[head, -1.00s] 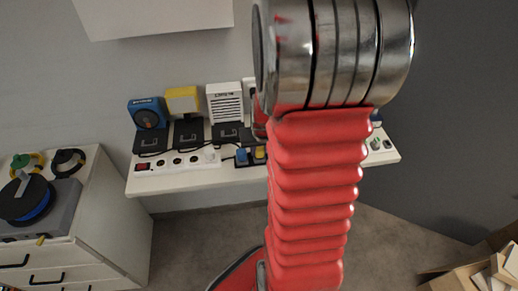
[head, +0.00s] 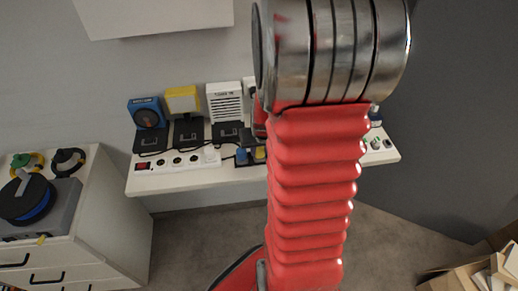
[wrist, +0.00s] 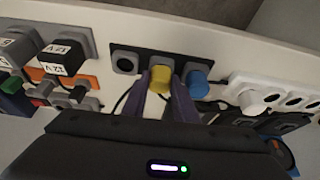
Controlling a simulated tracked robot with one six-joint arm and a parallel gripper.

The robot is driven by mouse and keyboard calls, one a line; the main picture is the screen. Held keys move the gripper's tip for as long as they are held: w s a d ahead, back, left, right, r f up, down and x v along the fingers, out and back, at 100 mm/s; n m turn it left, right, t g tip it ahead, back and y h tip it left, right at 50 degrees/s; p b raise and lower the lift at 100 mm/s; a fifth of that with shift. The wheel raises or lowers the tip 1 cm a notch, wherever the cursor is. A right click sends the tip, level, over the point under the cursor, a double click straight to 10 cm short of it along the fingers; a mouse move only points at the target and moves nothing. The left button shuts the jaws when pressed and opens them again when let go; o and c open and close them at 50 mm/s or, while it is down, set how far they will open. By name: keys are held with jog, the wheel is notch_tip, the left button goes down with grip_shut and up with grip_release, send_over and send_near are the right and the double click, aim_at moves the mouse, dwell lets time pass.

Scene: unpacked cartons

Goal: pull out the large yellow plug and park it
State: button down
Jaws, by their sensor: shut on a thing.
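The large yellow plug (wrist: 160,77) sits at the dark socket plate (wrist: 133,49) in the wrist view, between an empty round socket on its left and a blue plug (wrist: 196,83) on its right. My gripper (wrist: 162,88) is shut on the yellow plug, with a purple-grey finger on each side. Whether the plug is fully seated cannot be told. In the head view the yellow plug (head: 260,153) shows beside the blue plug (head: 241,155), partly hidden by my red arm. My gripper is hidden there.
A white power strip (wrist: 280,95) lies right of the plate, with a white plug (wrist: 252,102) in it.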

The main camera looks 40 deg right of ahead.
jog(key=c, duration=1.3)
grip_release()
jog(key=shift+c, duration=0.2)
jog(key=shift+r, duration=0.1)
jog(key=v, duration=1.3)
jog(key=shift+r, duration=0.25)
jog(key=shift+s, duration=0.2)
jog(key=s+a+r+n+y, duration=0.1)
jog(key=a+r+n, duration=0.1)
jog(key=a, duration=0.6)
jog(key=s+a+r+n+t, duration=0.1)
jog(key=a+r, duration=0.3)
jog(key=a, duration=0.4)
jog(key=s+a+r+n+y, duration=0.1)
jog(key=s+a+r+n, duration=0.2)
jog(key=a, duration=0.5)
jog(key=shift+a+r+n+t+y, duration=0.15)
jog(key=shift+r+n+t+y, duration=0.15)
jog(key=shift+t, duration=0.1)
